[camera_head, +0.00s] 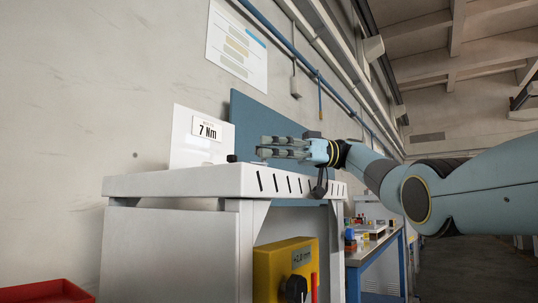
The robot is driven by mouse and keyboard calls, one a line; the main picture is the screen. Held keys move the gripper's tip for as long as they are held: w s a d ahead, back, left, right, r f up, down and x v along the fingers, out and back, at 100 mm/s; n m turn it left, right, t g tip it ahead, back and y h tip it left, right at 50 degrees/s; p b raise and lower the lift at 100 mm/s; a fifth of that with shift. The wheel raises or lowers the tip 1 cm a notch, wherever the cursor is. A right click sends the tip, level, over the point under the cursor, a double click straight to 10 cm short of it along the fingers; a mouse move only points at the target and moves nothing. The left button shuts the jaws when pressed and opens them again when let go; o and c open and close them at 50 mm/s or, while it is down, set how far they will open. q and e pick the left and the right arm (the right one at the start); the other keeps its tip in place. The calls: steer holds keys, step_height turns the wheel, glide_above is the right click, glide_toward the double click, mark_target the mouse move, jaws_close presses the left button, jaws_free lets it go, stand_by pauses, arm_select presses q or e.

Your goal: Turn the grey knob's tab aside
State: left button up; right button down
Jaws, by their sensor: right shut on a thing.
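My right gripper (270,147) reaches in from the right above the white bench top, its fingers pointing left in front of a blue panel. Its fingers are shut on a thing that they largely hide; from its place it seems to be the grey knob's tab. The knob's own shape and the tab's angle cannot be made out. A small dark part (231,158) shows on the bench top, left of the fingertips and apart from them. My left gripper is not in view.
The white bench (180,183) has a slotted front edge below my right gripper. A white plate with a "7 Nm" label (207,129) and the blue panel (250,115) stand behind. A yellow box (268,262) with a black knob (295,288) is below. A red tray (45,291) is lower left.

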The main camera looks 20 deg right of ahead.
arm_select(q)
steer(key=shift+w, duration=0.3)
arm_select(e)
steer(key=shift+f, duration=0.15)
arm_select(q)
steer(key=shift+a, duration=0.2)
arm_select(e)
steer(key=c, duration=1.4)
jaws_free()
steer(key=o, duration=0.3)
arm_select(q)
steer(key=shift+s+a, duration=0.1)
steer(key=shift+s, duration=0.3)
arm_select(e)
steer(key=shift+o, duration=0.2)
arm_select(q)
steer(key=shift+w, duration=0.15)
